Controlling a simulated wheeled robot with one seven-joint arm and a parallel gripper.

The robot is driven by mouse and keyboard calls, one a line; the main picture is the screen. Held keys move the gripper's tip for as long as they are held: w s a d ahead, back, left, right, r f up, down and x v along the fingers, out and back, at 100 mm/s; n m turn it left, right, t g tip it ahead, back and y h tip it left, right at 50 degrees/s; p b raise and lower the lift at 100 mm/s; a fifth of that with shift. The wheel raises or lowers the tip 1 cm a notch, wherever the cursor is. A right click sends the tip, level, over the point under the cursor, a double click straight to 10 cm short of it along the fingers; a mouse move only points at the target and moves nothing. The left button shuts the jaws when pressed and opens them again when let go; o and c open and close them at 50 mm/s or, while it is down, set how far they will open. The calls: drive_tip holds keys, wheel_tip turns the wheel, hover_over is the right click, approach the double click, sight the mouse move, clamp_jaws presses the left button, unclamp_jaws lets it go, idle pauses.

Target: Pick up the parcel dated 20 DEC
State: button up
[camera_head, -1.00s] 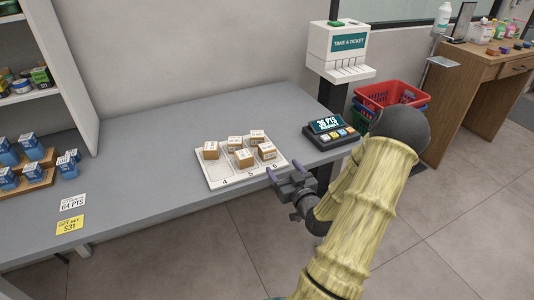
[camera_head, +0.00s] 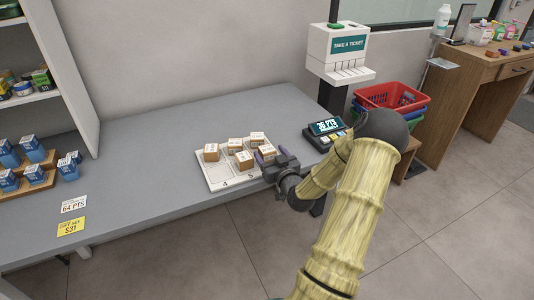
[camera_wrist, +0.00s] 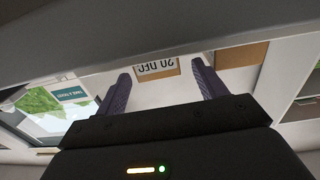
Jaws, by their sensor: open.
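In the wrist view, a brown parcel (camera_wrist: 157,67) carries a label reading 20 DEC, upside down in the picture. It shows between the two finger tips of my gripper (camera_wrist: 160,78), which is open. In the head view, my gripper (camera_head: 270,156) is at the front right of a white tray (camera_head: 216,186), by the right-hand parcel (camera_head: 266,149), which it partly hides. I cannot tell if the fingers touch it. Several other small brown parcels stand on the tray, including one at the front middle (camera_head: 244,160) and one at the left (camera_head: 211,153).
The tray lies on a grey counter (camera_head: 150,150). A points display (camera_head: 325,130) stands right of the tray, near a ticket dispenser (camera_head: 340,48). Blue boxes (camera_head: 35,160) stand at the far left.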

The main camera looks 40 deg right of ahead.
sight(269, 151)
drive_tip(key=shift+x, duration=0.95)
drive_tip(key=c, duration=1.1)
drive_tip(key=shift+r, duration=0.1)
wheel_tip(269, 151, up, 10)
drive_tip(key=shift+f+p, duration=0.1)
drive_tip(key=shift+p, duration=0.55)
